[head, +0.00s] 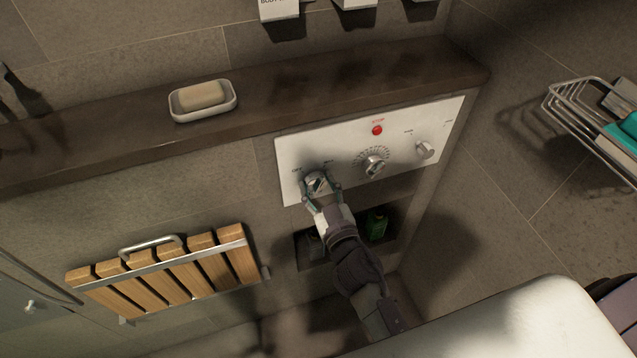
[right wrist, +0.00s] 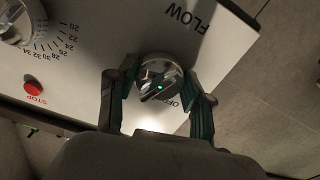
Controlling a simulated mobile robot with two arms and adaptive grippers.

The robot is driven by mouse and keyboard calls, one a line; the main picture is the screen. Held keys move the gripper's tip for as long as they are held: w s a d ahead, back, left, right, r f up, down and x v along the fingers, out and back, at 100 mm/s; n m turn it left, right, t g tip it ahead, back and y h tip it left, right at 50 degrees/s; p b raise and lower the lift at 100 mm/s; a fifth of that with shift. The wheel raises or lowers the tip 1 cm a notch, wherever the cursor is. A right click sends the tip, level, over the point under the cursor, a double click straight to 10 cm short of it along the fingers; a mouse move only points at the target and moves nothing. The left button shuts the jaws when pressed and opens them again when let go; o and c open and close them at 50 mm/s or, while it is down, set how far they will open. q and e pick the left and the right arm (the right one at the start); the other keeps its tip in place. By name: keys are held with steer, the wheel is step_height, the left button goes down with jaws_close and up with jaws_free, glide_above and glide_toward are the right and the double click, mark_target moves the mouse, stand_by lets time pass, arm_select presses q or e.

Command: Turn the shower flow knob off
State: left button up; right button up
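The shower flow knob (head: 317,182) is the leftmost round metal knob on the white control panel (head: 400,127). The exact knob setting is unclear. My left gripper is not in view.
A temperature dial (head: 375,166), a red stop button (head: 377,130) and another knob (head: 424,150) share the panel. A ledge with a soap dish (head: 203,112) runs above. A wooden slatted seat (head: 165,275) is at left, a wire rack (head: 590,125) at right.

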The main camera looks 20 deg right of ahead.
steer(key=c, duration=0.3)
steer(key=shift+c, duration=0.2)
